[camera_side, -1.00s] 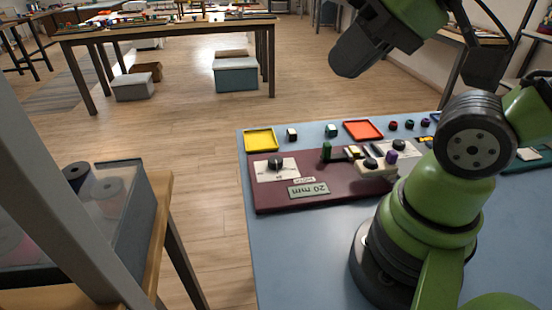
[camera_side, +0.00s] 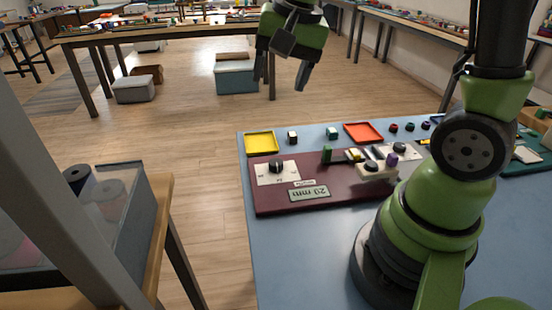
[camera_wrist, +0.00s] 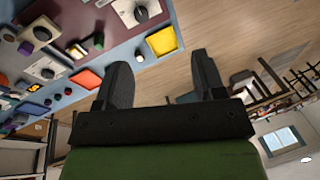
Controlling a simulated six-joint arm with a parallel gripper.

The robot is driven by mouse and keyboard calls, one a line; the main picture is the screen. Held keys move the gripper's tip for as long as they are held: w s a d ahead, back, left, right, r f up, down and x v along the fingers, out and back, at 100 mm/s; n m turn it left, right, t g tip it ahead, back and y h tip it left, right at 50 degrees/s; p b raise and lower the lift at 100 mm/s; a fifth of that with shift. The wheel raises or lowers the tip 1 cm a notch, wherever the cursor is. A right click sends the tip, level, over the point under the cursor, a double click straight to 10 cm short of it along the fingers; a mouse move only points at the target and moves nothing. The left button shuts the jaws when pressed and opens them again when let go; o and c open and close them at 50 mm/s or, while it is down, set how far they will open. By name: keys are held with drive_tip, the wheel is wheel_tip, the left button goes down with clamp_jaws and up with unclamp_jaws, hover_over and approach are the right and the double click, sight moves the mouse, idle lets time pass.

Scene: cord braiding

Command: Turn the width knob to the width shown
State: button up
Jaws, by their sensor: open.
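The black width knob (camera_side: 276,166) sits on a white dial plate at the left end of the maroon board (camera_side: 335,186). Its exact pointer setting is too small to read. The knob also shows at the top of the wrist view (camera_wrist: 141,14). A grey display (camera_side: 309,193) in front of it appears upside down and seems to read 20 mm. My gripper (camera_side: 281,76) is open and empty, high above and beyond the board's left end. Its two dark fingers are spread apart in the wrist view (camera_wrist: 161,78), with nothing between them.
The blue table's front is clear.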

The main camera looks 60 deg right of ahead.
sight(276, 162)
drive_tip(key=w+d+f+m+g, duration=0.1)
drive_tip(key=d+f, duration=0.1)
drive_tip(key=f, duration=0.5)
drive_tip(key=w+d+f+m+g, duration=0.1)
drive_tip(key=w+d+f+m, duration=0.1)
drive_tip(key=f, duration=0.6)
drive_tip(key=w+d+f+m+g, duration=0.1)
drive_tip(key=f, duration=0.7)
drive_tip(key=shift+w+d+f+m, duration=0.15)
drive_tip(key=shift+w+d+m, duration=0.25)
drive_tip(key=c, duration=0.9)
